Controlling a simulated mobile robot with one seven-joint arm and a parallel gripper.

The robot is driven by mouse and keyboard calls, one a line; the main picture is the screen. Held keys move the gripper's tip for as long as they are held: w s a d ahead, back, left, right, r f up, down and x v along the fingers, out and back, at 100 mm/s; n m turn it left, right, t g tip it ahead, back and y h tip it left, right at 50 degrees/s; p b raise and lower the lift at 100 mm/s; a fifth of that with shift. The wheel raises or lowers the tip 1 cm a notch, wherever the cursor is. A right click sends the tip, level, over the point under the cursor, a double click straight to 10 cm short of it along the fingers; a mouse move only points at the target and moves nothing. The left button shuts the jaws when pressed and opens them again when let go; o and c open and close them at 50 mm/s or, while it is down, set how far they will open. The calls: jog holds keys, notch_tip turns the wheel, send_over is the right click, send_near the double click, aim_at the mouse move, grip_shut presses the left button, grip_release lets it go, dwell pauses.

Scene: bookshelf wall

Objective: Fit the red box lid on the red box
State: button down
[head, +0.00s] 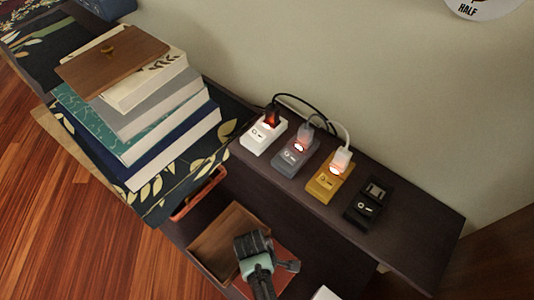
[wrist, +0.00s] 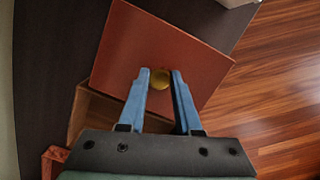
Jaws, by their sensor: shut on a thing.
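In the head view, part of the lid (head: 285,262) shows beside my gripper (head: 266,285). A red-orange rim (head: 200,194), apparently the red box, shows below the patterned board; most of it is hidden. A red corner of it also shows at lower left in the wrist view (wrist: 54,157). The lid is apart from this rim.
An open brown wooden box (head: 222,238) lies between the rim and the lid; the lid overlaps it in view. A brown lid (head: 113,62) lies on stacked books (head: 135,110). Several plugs and switches (head: 297,150) line the dark shelf (head: 420,225) along the wall.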

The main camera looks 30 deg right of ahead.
jog(key=shift+f+b, duration=0.5)
jog(key=shift+f, duration=0.3)
jog(key=c, duration=0.5)
grip_release()
jog(key=shift+r, duration=0.1)
jog(key=r+p, duration=0.1)
jog(key=r, duration=0.3)
jog(key=w+a+r+p, duration=0.1)
jog(key=r+p, duration=0.1)
jog(key=r, duration=0.2)
jog(key=r+p, duration=0.1)
jog(key=r, duration=0.3)
jog(key=shift+w+a+r+p, duration=0.15)
jog(key=shift+w+r+p, duration=0.1)
jog(key=shift+r+p, duration=0.15)
